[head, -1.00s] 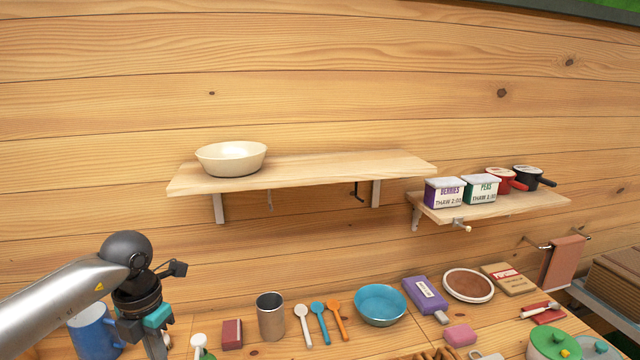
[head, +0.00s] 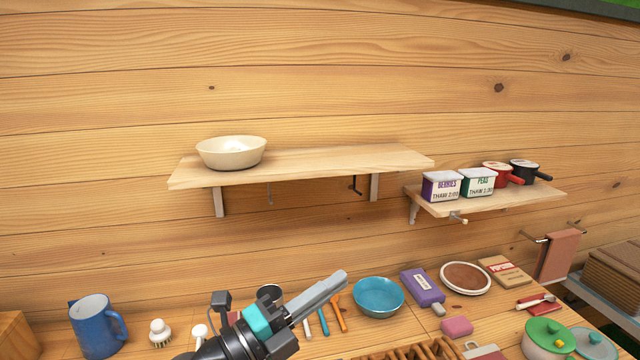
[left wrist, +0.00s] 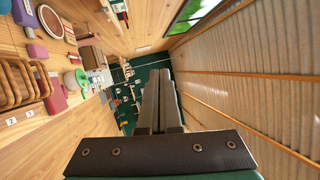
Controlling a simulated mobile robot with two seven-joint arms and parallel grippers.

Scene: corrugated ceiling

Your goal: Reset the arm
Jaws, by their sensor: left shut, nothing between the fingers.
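My left gripper (head: 328,292) comes up from the bottom of the head view, above the near part of the counter. Its fingers are together with nothing between them and point up and to the right. It covers part of the metal cup (head: 268,292) and the spoons. In the left wrist view the shut fingers (left wrist: 160,100) point out over the room beyond the counter. My right gripper is in neither view.
The counter holds a blue mug (head: 95,325), a blue bowl (head: 378,297), a purple box (head: 422,290) and a wooden rack (head: 420,352). A cream bowl (head: 231,153) stands on the wall shelf (head: 330,165). The space between shelf and counter is clear.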

